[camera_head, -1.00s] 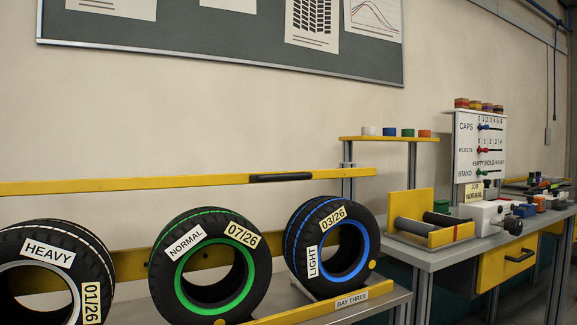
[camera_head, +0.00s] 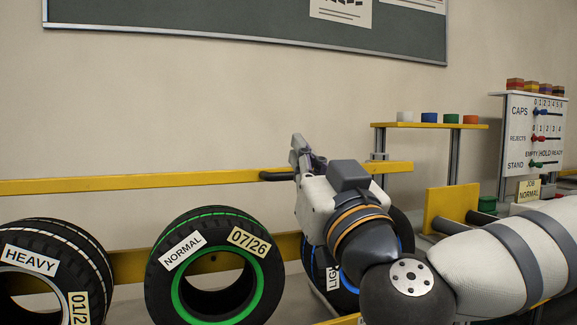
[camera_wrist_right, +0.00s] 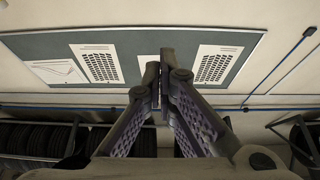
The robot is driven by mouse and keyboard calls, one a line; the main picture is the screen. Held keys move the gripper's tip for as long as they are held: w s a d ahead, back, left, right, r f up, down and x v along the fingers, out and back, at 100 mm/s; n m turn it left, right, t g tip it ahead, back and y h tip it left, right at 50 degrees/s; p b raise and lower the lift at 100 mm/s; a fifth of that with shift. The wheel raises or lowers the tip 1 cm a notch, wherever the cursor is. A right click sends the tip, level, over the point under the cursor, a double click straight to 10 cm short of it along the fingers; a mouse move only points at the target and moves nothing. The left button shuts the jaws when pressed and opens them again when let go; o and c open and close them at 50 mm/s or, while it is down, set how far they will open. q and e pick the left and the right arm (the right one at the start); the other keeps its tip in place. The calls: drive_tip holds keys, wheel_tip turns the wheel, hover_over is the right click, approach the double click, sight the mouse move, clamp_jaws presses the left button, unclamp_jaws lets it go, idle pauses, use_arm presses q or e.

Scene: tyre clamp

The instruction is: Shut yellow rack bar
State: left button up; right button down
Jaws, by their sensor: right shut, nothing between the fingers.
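The yellow rack bar (camera_head: 140,183) runs level above the row of tyres. Its black handle (camera_head: 274,176) shows only at the left end, as my right gripper and wrist cover the rest. My right gripper (camera_head: 299,146) is shut, with its fingers pointing up just above and in front of the handle. I cannot tell whether it touches the bar. In the right wrist view the shut fingers (camera_wrist_right: 157,75) have nothing between them, and the bar does not show there. My left gripper is not in view.
Below the bar are the HEAVY tyre (camera_head: 45,262), the green-ringed NORMAL tyre (camera_head: 212,265) and the blue-ringed tyre (camera_head: 316,270), which my right arm partly hides. A yellow shelf (camera_head: 425,126) with several coloured caps stands right of the bar.

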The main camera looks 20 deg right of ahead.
drive_tip(key=w+f, duration=0.1)
drive_tip(key=w, duration=0.5)
drive_tip(key=shift+w+a+f+b, duration=0.15)
drive_tip(key=shift+w+f+b, duration=0.05)
drive_tip(key=shift+w+b, duration=0.1)
